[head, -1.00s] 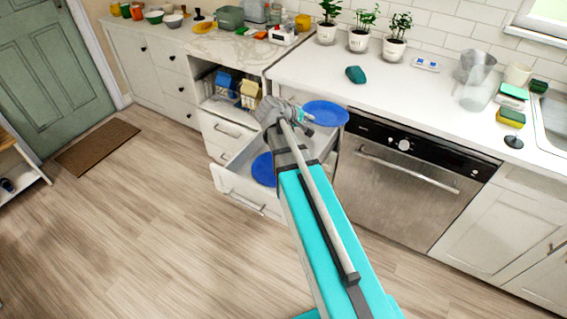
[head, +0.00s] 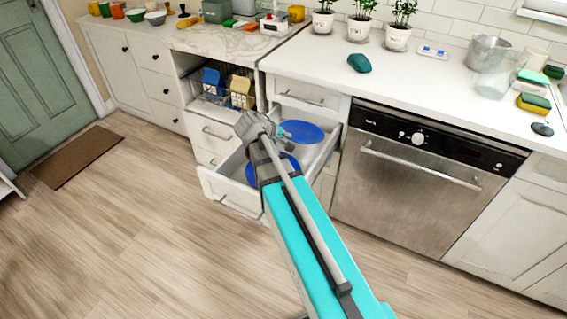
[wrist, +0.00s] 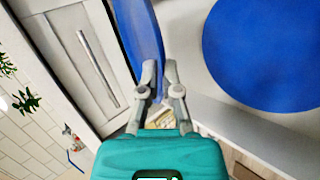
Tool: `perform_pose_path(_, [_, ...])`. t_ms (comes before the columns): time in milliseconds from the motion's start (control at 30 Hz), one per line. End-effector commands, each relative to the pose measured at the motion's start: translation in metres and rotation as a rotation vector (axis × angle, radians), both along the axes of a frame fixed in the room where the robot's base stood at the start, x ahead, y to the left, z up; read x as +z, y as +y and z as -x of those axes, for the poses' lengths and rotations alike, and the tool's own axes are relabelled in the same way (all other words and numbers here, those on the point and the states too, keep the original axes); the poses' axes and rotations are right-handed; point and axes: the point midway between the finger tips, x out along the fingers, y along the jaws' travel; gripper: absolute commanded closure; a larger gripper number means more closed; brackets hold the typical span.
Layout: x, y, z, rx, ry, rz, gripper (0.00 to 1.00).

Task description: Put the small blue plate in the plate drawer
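The small blue plate (head: 303,132) is held at its edge by my gripper (head: 281,130), over the open white plate drawer (head: 222,188). In the wrist view the plate (wrist: 139,35) shows nearly edge-on, its rim between the two fingers of my gripper (wrist: 158,75). Another blue plate (head: 285,163) lies in the drawer, partly hidden by my arm; it also shows as a large disc in the wrist view (wrist: 265,45). I cannot tell whether the held plate touches the drawer.
A closed drawer front (head: 300,95) is above the open drawer. The dishwasher (head: 415,175) stands just to the right. The counter (head: 420,82) holds potted plants, a teal object (head: 360,63) and sponges. The floor in front is clear.

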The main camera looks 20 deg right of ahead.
Motion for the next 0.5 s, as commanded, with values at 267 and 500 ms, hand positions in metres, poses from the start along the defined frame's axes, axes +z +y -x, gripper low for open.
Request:
perform_pose_path(267, [0.0003, -0.0032, 0.0008, -0.005, 0.000, 0.000, 1.00])
perform_pose_path(500, [-0.0047, -0.0060, -0.0083, -0.008, 0.000, 0.001, 1.00])
